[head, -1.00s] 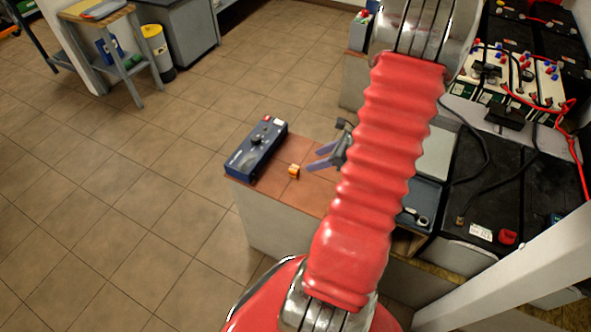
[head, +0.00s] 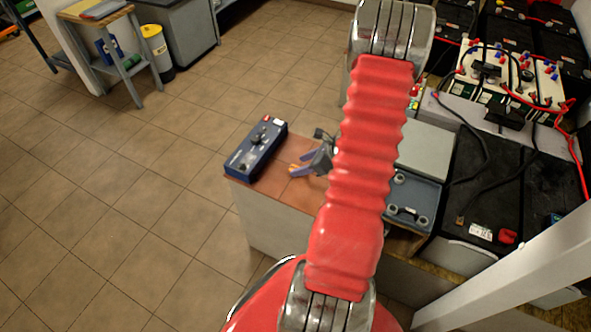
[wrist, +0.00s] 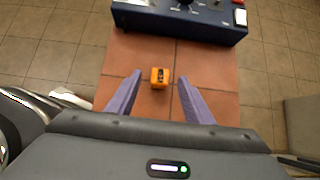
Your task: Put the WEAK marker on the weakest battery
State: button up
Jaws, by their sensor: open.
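A small orange block with dark print, likely the WEAK marker (wrist: 160,78), sits on the reddish tiled bench top. The print is too small to read. My gripper (head: 299,167) is open, with its two purple fingers either side of the block in the wrist view and no visible contact. In the head view the fingers partly hide the block. Batteries stand at the right of the head view: a pale group with red and blue caps (head: 532,82) and large black ones (head: 489,185). I cannot tell which is weakest.
A dark blue device with a knob (head: 256,148) lies on the bench top (head: 283,197), just beyond the block; it also shows in the wrist view (wrist: 200,22). Black and red cables cross the batteries. A pale post stands at lower right.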

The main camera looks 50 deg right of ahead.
aim_at(294, 168)
jog(key=shift+x, duration=2.6)
jog(key=shift+s, duration=0.1)
jog(key=shift+c, duration=0.4)
grip_shut()
jog(key=shift+r, duration=0.1)
jog(key=shift+r, duration=4.9)
